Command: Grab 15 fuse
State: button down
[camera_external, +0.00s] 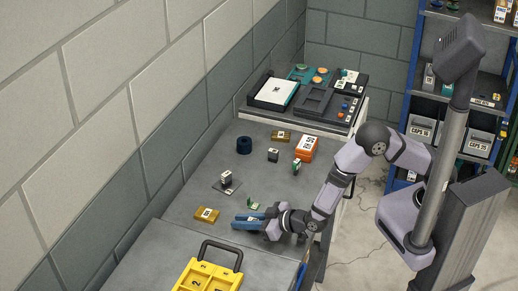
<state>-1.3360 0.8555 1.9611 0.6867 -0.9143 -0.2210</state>
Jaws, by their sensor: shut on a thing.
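My gripper (243,221) is low over the near part of the grey table, with its blue jaws pointing left. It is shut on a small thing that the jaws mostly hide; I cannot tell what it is. A small green piece with a pale label (253,204) shows right behind the jaws; I cannot tell whether it touches them. Another green piece (297,166) stands farther back. An orange block with a white label (307,148) is behind that. The labels are too small to read surely, so I cannot pick out a fuse marked 15.
A brass-coloured block (206,214) lies left of my gripper. A small dark block with a white top (226,177) stands on a dark plate. A dark blue ring (244,145) and another brass block (281,135) lie farther back. A yellow tray (208,276) is in front.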

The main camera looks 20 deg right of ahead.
jog(key=shift+r, duration=0.15)
notch_tip(320, 180, up, 10)
jog(key=shift+b, duration=0.45)
dwell(0.4)
